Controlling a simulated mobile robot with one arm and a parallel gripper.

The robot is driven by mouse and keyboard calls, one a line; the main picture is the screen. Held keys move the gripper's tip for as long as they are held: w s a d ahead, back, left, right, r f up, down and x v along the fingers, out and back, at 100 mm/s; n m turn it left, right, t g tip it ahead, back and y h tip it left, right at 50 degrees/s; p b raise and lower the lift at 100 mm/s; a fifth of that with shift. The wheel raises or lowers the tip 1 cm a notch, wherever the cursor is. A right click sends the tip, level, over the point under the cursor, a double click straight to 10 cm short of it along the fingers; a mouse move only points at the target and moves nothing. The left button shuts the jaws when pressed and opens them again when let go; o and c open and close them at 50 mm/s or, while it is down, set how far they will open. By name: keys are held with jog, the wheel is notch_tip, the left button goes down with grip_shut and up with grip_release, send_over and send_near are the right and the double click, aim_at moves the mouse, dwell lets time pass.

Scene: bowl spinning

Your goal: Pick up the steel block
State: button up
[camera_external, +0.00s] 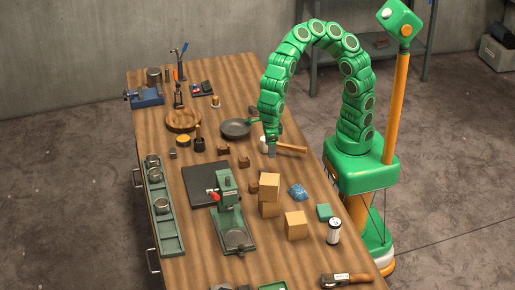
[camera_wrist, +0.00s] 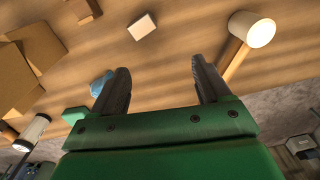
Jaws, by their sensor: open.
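I cannot tell for sure which object is the steel block. A small pale-topped block (camera_wrist: 142,26) lies on the table beyond my fingertips in the wrist view. A small dark grey cube (camera_external: 173,154) sits farther across the table in the external view. Small brown blocks (camera_external: 243,161) and (camera_external: 222,149) stand left of my gripper (camera_external: 272,151). In the wrist view my gripper (camera_wrist: 159,66) has its two dark fingers apart with nothing between them. It is above the table near its right edge, beside the mallet.
The mallet (camera_wrist: 262,32) has a pale head and wooden handle. Cardboard boxes (camera_external: 296,225), a blue crumpled item (camera_external: 297,191), a green cube (camera_external: 324,212) and a white canister (camera_external: 334,231) stand nearby.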

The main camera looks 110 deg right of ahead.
jog(key=w+f+n, duration=0.1)
jog(key=w+a+f+n, duration=0.1)
jog(key=w+f+n, duration=0.1)
jog(key=n, duration=0.1)
jog(key=shift+w+a+f, duration=0.1)
jog(key=shift+a+f, duration=0.25)
jog(key=shift+a, duration=0.05)
jog(key=shift+f, duration=3.8)
jog(key=shift+c, duration=0.2)
jog(key=c, duration=1.3)
